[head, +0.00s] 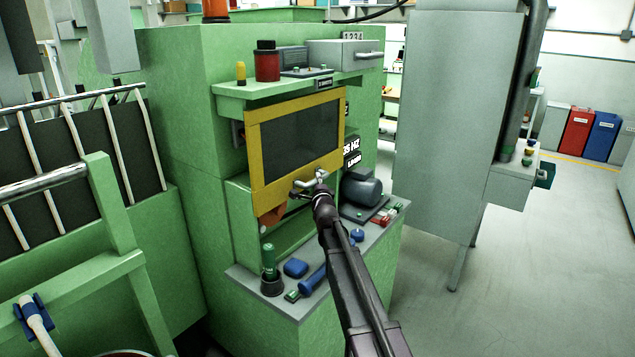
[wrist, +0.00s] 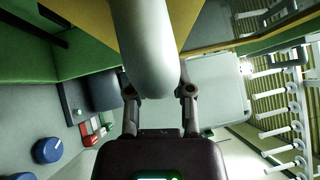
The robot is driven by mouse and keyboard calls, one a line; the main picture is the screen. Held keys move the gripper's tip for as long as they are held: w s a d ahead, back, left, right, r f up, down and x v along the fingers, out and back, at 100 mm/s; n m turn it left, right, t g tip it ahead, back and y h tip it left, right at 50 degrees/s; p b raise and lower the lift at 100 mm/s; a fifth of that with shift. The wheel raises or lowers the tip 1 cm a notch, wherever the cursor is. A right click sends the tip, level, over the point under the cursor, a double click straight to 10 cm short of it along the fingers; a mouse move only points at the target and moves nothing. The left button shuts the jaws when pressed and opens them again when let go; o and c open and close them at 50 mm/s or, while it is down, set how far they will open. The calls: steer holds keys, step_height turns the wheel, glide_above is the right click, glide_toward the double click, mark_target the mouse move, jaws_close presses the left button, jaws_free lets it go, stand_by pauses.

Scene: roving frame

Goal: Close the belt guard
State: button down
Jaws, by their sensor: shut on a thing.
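The belt guard (head: 253,150) is a yellow-framed panel with a dark window on the front of the green machine. It stands out from the machine face, under a green shelf. A pale handle (head: 319,178) sits at its lower edge. My gripper (head: 309,192) is shut on the handle. In the wrist view, the thick pale handle bar (wrist: 148,45) runs between the two fingers of my gripper (wrist: 159,92), and part of the yellow frame (wrist: 193,12) shows behind it. The guard's hinge and the handle's far side are hidden.
Below the guard, a grey-topped ledge (head: 262,285) holds a motor (head: 362,195), a blue cylinder (head: 312,280) and small parts. A red jar (head: 267,62) stands on the shelf above. A grey cabinet (head: 450,110) stands to the right, with open floor (head: 520,280) beyond it.

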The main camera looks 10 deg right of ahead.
step_height(320, 180, down, 16)
steer(key=b, duration=1.6)
steer(key=shift+f, duration=0.2)
steer(key=shift+c, duration=2.4)
jaws_free()
steer(key=shift+r, duration=0.2)
